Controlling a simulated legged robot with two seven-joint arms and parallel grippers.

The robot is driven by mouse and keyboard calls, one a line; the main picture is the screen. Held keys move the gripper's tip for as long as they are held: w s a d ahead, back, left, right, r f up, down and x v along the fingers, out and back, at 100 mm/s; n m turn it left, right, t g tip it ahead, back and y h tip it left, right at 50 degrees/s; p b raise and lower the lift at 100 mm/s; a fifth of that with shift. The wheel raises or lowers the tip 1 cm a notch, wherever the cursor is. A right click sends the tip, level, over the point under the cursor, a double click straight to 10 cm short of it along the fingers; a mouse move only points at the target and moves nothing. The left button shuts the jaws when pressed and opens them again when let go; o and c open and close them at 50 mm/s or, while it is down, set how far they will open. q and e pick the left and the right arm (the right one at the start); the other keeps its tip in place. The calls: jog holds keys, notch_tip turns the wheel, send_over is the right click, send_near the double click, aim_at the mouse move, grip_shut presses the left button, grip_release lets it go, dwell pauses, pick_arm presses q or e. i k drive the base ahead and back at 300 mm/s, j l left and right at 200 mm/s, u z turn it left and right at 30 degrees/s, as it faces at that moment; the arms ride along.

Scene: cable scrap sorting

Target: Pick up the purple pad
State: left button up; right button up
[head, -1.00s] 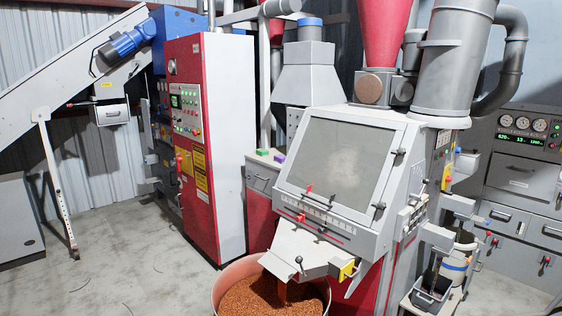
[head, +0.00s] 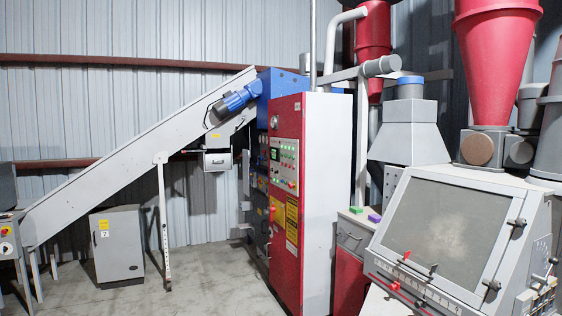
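The purple pad (head: 374,218) is a small block on top of the low grey-and-red cabinet (head: 352,237), between the tall red control cabinet and the machine with the sloped window. A green pad (head: 356,210) lies beside it on the left. Both are small and some way off. Neither of my grippers shows in the head view.
The red control cabinet (head: 287,205) stands left of the pads, and the machine with the sloped window (head: 445,225) stands right. An inclined conveyor (head: 130,165) and a grey box (head: 117,245) are at the left. Bare floor (head: 205,280) lies in front of them.

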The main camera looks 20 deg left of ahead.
aim_at(374, 219)
jog(key=i+j+u, duration=1.05)
jog(key=i+u, duration=0.35)
jog(key=i, duration=0.15)
jog(key=i+z, duration=0.35)
jog(key=i, duration=0.4)
jog(key=i+j+z, duration=0.1)
jog(key=i+z, duration=0.25)
jog(key=i, duration=0.35)
